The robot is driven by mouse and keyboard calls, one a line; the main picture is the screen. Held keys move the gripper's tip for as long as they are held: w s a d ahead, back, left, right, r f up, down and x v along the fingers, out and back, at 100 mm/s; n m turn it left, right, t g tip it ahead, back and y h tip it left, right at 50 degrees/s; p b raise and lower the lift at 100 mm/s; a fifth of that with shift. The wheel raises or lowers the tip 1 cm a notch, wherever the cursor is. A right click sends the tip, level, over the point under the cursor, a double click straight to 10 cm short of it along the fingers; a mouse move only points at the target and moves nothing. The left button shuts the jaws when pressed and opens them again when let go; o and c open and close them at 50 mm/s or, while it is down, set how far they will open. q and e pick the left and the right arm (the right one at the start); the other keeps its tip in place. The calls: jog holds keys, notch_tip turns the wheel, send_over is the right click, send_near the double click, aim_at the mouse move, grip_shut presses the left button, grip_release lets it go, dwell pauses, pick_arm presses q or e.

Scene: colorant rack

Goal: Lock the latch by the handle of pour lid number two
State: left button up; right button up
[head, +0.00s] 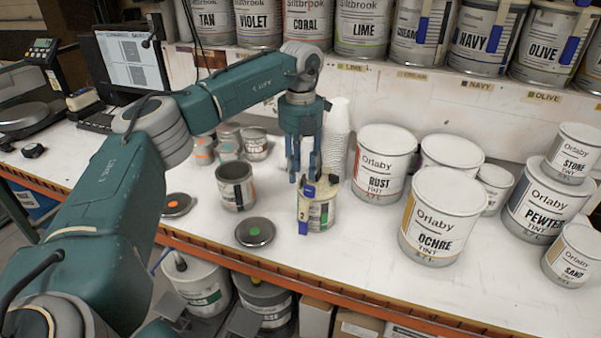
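A small can (322,216) stands on the white bench near its front edge. It wears a cream pour lid (321,191) with a blue piece (308,190) on top and a blue tab at its lower front, next to what looks like a "2". I cannot tell whether its latch is locked. My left gripper (305,178) points down right over the lid, its two fingers apart with nothing visible between them. The fingertips are close to the lid's top; I cannot tell if they touch it. My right gripper is not in view.
An open can (235,188) and two round lids, one with a green dot (255,232) and one with an orange dot (178,205), lie to the left. The Rust can (384,165) and Ochre can (443,216) stand to the right. Stacked white cups (337,135) stand behind.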

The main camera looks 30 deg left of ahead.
aim_at(300, 185)
pick_arm(q)
notch_tip(300, 185, up, 6)
jog(key=shift+r, duration=0.25)
jog(key=shift+s, duration=0.1)
dwell(0.5)
